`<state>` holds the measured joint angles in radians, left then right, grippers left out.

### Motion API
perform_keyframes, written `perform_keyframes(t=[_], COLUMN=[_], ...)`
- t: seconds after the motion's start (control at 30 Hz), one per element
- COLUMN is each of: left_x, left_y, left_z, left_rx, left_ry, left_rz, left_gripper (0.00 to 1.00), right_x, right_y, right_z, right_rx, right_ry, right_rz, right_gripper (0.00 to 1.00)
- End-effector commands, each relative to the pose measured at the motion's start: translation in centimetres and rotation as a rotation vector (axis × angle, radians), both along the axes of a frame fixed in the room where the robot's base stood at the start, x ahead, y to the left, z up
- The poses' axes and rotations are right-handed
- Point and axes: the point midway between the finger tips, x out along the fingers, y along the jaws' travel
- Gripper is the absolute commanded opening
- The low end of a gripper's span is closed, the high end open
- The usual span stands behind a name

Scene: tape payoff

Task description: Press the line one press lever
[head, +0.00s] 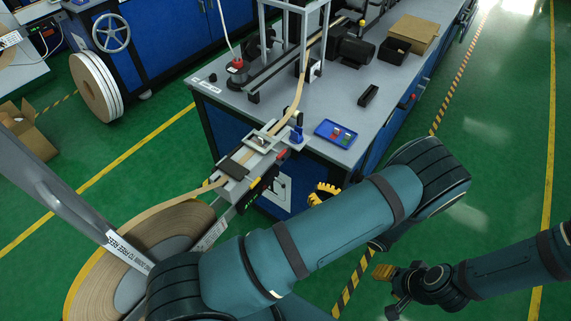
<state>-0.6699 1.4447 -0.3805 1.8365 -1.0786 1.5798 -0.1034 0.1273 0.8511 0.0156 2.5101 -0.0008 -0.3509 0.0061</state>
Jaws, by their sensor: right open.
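A splice unit (240,168) sits at the near corner of the blue bench, with brown tape running through it from the large reel (165,226). A small red-tipped handle (283,154) shows on its right side and may be the press lever; no readable label confirms this. A yellow ribbed fingertip (325,192), apparently of my left gripper, shows just above my teal arm link, below and right of the unit and apart from it. The rest of that gripper is hidden. My right gripper (384,273) is open and empty over the floor at lower right, far from the unit.
The bench top (225,91) holds a blue tray (336,133), a black block (368,95), a motor (356,50) and a cardboard box (414,34). A metal frame (304,40) rises over the tape. Green floor is free at right; another reel (95,86) stands at upper left.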

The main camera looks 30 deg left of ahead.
Motion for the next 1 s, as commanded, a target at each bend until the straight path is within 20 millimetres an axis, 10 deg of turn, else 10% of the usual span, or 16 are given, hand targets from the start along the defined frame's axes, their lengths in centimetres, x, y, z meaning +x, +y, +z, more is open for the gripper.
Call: perform_keyframes(t=[0.27,0.73,1.0], left_x=[0.1,0.7,0.8], left_y=[1.5,10.3,10.7], left_z=[0.1,0.5,3.9], left_rx=[-0.001,-0.002,-0.003], left_ry=[0.000,0.002,-0.002], left_rz=[0.004,0.005,0.002], left_gripper=[0.00,0.00,0.00], right_x=[0.0,-0.1,0.0], right_y=[0.0,0.0,0.0], right_z=[0.0,-0.3,0.1], right_rx=[0.000,0.000,0.000], right_ry=[0.000,0.002,0.000], right_rz=[0.000,0.001,0.000], right_gripper=[0.47,0.47,0.47])
